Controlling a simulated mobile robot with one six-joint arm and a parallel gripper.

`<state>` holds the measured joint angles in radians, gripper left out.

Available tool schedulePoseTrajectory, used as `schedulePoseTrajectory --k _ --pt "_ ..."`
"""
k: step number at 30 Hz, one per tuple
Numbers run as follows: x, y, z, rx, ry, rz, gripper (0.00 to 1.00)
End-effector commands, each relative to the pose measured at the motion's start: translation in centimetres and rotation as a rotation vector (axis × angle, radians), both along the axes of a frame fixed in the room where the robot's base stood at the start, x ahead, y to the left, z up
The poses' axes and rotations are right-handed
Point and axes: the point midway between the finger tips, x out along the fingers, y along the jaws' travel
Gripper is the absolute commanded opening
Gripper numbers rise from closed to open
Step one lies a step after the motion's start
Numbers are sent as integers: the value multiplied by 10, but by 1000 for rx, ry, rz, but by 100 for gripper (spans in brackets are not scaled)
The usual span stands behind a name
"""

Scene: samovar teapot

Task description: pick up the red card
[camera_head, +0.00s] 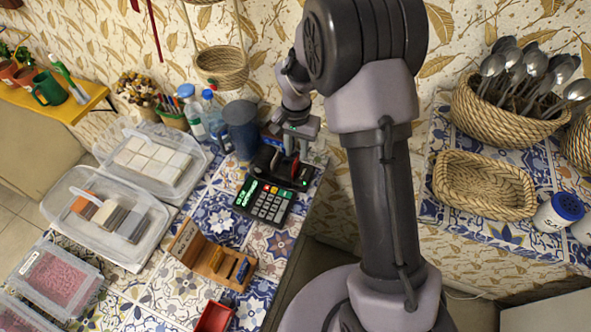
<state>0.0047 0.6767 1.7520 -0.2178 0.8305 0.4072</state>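A small red sliver, likely the red card (289,171), stands upright at the black card terminal (264,199), near its back edge. My gripper (290,150) points down right above it, with its fingers around or just over the sliver's top. The fingers are small and dark here, and I cannot tell whether they touch it or are closed on it. The card's lower part is hidden by the terminal or dark parts beside it.
A dark grey cup (241,128) and bottles (193,115) stand left of the gripper. A wooden holder (213,262) and a red box (214,318) lie in front. Clear lidded containers (110,215) fill the left. Wicker baskets (485,185) sit right of my arm.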

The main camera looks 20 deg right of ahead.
Motion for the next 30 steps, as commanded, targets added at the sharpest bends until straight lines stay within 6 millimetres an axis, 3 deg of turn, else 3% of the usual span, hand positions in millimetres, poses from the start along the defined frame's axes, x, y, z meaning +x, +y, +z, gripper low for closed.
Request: schedulePoseTrajectory --k 5,13,19,23,30 --pt "0 1 -18 1 -1 -1 28" --pt "1 2 -65 0 0 1 28" --pt "1 2 -63 0 -1 0 26" --pt "1 2 -63 0 -1 0 0" --pt "1 2 -63 0 -1 0 0"
